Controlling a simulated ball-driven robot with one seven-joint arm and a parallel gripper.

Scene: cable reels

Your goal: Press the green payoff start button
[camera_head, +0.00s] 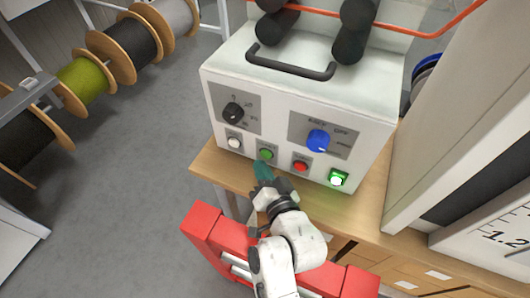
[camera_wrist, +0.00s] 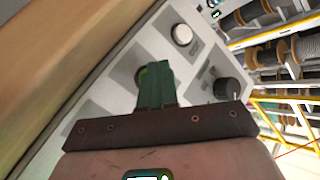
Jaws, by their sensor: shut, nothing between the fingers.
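The green button (camera_head: 266,153) is on the front of a white control box (camera_head: 301,122), between a white button (camera_head: 234,142) and a red button (camera_head: 300,166). My gripper (camera_head: 262,168) is just below and in front of the green button, its teal fingers closed and empty. In the wrist view the closed fingers (camera_wrist: 154,84) point at the panel and cover most of the green button (camera_wrist: 142,72). I cannot tell whether the fingertips touch it. The white button (camera_wrist: 182,34) is clear of the fingers.
A black knob (camera_head: 233,112), a blue knob (camera_head: 318,140) and a lit green square button (camera_head: 338,178) share the panel. The box stands on a wooden bench (camera_head: 212,165). A red frame (camera_head: 207,226) is below. Cable reels (camera_head: 130,50) stand at left.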

